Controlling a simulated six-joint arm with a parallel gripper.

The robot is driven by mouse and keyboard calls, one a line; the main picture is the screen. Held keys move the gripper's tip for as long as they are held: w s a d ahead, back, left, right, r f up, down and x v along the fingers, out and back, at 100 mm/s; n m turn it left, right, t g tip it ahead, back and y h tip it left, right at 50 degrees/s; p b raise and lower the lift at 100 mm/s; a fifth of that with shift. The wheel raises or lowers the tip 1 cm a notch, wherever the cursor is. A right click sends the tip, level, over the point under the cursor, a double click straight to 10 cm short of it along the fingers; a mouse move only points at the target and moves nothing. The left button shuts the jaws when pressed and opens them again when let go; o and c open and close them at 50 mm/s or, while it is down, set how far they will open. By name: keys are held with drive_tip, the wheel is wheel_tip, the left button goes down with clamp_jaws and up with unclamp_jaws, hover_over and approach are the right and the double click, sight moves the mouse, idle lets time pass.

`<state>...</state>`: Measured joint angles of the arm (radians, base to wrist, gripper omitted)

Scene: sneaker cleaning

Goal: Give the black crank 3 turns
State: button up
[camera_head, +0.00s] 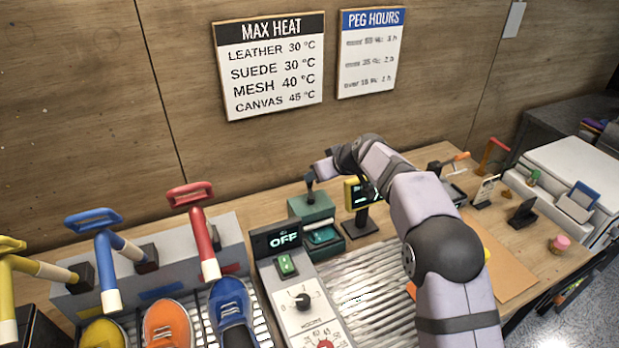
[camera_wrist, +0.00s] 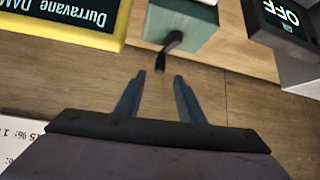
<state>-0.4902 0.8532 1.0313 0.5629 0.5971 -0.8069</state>
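The black crank (camera_head: 309,187) stands on top of a teal-green box (camera_head: 312,207) at the back of the bench. In the wrist view the crank (camera_wrist: 172,42) juts from the green box (camera_wrist: 182,22), its dark handle end pointing towards my gripper. My gripper (camera_wrist: 159,77) is open and empty, its two fingers apart. The handle end shows just beyond the fingertips, roughly in line with the gap, and no contact is visible. In the head view my gripper (camera_head: 319,170) is small, close above the crank, and its fingers are hard to make out.
A yellow-framed display (camera_head: 361,193) stands right of the box. A unit reading OFF (camera_head: 284,238) is in front on the left. The wooden wall is close behind.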

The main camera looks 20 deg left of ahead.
sight(310, 189)
drive_tip(key=shift+a+f, duration=0.1)
drive_tip(key=shift+p+x, duration=2.15)
drive_tip(key=shift+x, duration=1.4)
drive_tip(key=shift+c, duration=0.3)
clamp_jaws()
